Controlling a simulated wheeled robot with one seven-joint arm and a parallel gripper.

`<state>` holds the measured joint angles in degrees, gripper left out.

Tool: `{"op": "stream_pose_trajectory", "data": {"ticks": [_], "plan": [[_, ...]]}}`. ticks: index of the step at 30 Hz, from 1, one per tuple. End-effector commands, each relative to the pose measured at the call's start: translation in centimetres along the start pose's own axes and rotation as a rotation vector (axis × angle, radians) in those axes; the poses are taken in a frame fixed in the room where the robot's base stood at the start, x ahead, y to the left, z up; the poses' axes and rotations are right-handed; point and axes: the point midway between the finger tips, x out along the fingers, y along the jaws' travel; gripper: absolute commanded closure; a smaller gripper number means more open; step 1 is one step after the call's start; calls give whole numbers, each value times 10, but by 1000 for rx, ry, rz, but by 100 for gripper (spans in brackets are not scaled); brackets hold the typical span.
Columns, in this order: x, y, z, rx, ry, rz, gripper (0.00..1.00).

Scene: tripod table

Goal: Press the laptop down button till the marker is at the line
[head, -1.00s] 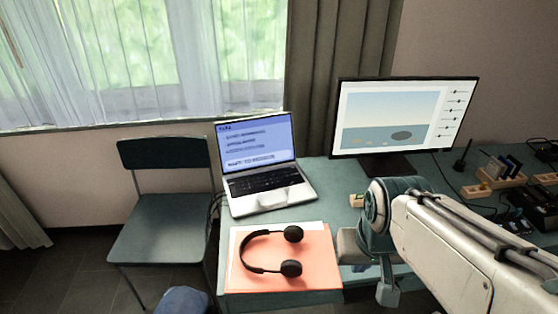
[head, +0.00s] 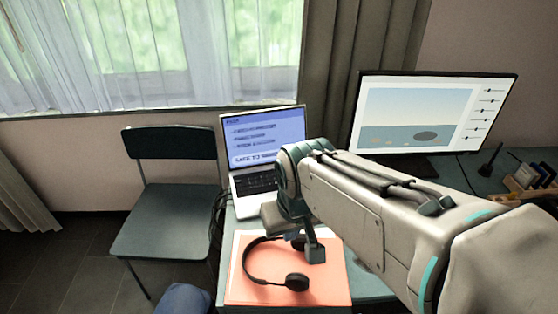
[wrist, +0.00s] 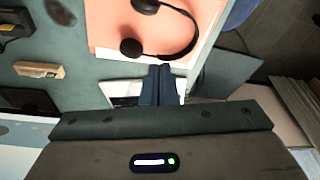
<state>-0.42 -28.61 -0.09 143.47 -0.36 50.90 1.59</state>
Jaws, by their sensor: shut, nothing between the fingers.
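The laptop (head: 262,135) stands open on the table, its blue screen showing several blurred text lines. Its keyboard (head: 252,183) is partly hidden behind my arm in the head view. In the wrist view a pale corner of the laptop (wrist: 122,88) shows beside my gripper (wrist: 160,70). My gripper is shut and empty, its dark fingers together above the laptop area. The down button, the marker and the line cannot be made out.
Black headphones (head: 295,282) lie on an orange folder (head: 262,292) in front of the laptop. A large monitor (head: 418,115) stands to its right, partly behind my arm. A chair (head: 165,220) is at the left. A wooden organiser (head: 520,185) sits at the far right.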

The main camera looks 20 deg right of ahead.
Motion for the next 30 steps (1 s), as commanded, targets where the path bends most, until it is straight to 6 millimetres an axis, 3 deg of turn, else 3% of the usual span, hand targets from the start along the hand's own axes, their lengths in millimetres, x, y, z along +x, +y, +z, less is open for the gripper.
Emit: {"op": "stream_pose_trajectory", "data": {"ticks": [5,8,17,23,30], "plan": [[1,-1,-5,25,-2,-8,100],[5,-5,-20,94,-8,-34,100],[40,0,-118,559,-24,-206,100],[79,29,-187,928,-25,-341,100],[134,95,-255,1401,-20,-512,100]]}}
